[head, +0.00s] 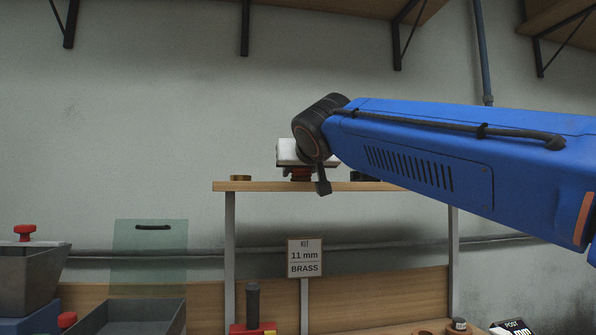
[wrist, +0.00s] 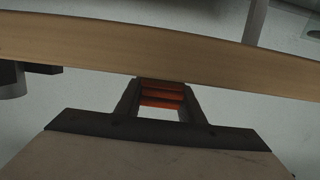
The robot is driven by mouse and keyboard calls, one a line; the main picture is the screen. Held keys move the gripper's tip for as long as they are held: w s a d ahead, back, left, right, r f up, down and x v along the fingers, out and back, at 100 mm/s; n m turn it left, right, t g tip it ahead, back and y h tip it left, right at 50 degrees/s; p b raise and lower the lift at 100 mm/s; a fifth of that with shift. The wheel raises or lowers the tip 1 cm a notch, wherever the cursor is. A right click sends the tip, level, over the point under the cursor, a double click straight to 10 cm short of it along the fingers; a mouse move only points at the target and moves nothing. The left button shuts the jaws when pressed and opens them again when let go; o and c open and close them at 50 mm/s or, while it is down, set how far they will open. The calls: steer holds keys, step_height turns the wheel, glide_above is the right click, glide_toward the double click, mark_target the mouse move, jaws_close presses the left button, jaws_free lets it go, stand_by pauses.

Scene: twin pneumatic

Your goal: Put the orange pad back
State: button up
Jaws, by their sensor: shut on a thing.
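My gripper (wrist: 162,84) is shut on the orange pad (wrist: 162,97), which shows as ridged orange bands between the two dark fingers in the wrist view. In the head view the pale body of my gripper (head: 301,178) is above the wooden shelf, partly behind my wrist joint. The orange-red pad (head: 301,172) shows small under it, just above the shelf's top edge. I cannot tell whether the pad touches the shelf.
The wooden shelf (head: 265,186) carries a brass ring (head: 240,178) at left and a dark item partly behind my arm. A sign (head: 305,257) reads "KIT 11 mm BRASS". Below are a grey bin (head: 140,315), a red-based dark post (head: 253,305) and small parts.

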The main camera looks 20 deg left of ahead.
steer(key=shift+f, duration=0.1)
steer(key=o, duration=1)
steer(key=shift+s+d+r, duration=0.25)
steer(key=shift+s, duration=0.15)
steer(key=v, duration=1.1)
steer(key=shift+r, duration=0.1)
